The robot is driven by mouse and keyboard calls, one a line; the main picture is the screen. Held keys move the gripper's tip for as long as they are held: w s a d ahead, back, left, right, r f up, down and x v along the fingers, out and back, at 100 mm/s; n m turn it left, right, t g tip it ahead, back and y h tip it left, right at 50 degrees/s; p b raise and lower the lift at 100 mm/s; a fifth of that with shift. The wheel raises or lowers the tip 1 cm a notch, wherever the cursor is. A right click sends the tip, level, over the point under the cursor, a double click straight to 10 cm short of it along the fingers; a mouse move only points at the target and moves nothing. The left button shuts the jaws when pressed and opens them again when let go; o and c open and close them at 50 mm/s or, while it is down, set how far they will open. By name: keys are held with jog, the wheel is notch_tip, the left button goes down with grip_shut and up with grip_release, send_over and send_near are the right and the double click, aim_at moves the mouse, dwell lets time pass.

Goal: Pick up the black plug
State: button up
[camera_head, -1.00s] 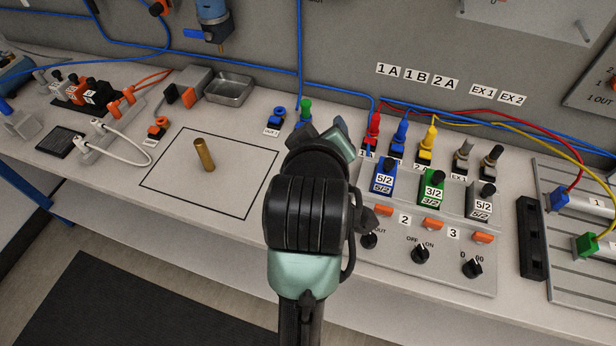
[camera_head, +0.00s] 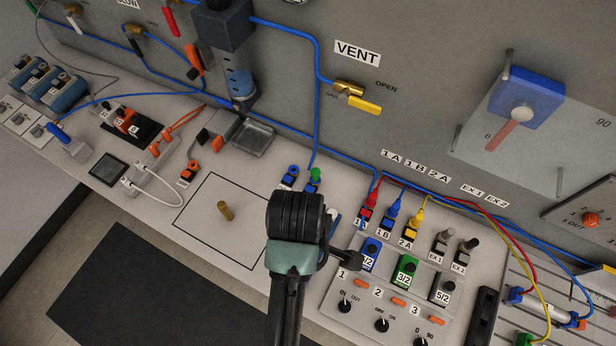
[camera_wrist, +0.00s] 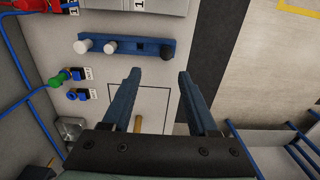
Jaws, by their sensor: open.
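The black plug (camera_wrist: 167,53) shows in the wrist view as a dark round knob at the right end of a blue rack (camera_wrist: 125,43). Two white plugs (camera_wrist: 96,43) sit towards the left end of the rack. My gripper (camera_wrist: 159,75) is open and empty, its two blue-grey fingers pointing towards the rack. The black plug appears just beyond the gap between the fingertips, apart from both. In the head view my arm covers the fingertips and the plug; only a small blue bit, probably of the rack (camera_head: 333,222), shows beside the arm.
A brass cylinder (camera_head: 225,211) stands inside a black outlined square on the bench. A valve panel with labelled blocks and knobs (camera_head: 382,325) is to the right. Blue, red and yellow hoses run along the back wall. A metal tray (camera_head: 253,138) stands behind the square.

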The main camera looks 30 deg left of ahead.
jog(key=f, duration=0.4)
jog(key=s+f, duration=0.1)
jog(key=f, duration=0.1)
jog(key=shift+f, duration=0.3)
jog(key=shift+s+a+f+p, duration=0.1)
jog(key=shift+f+p, duration=0.25)
jog(key=shift+f, duration=1.1)
jog(key=shift+s+f+p, duration=0.1)
jog(key=shift+f+p, duration=0.2)
jog(key=shift+f, duration=1.1)
grip_shut()
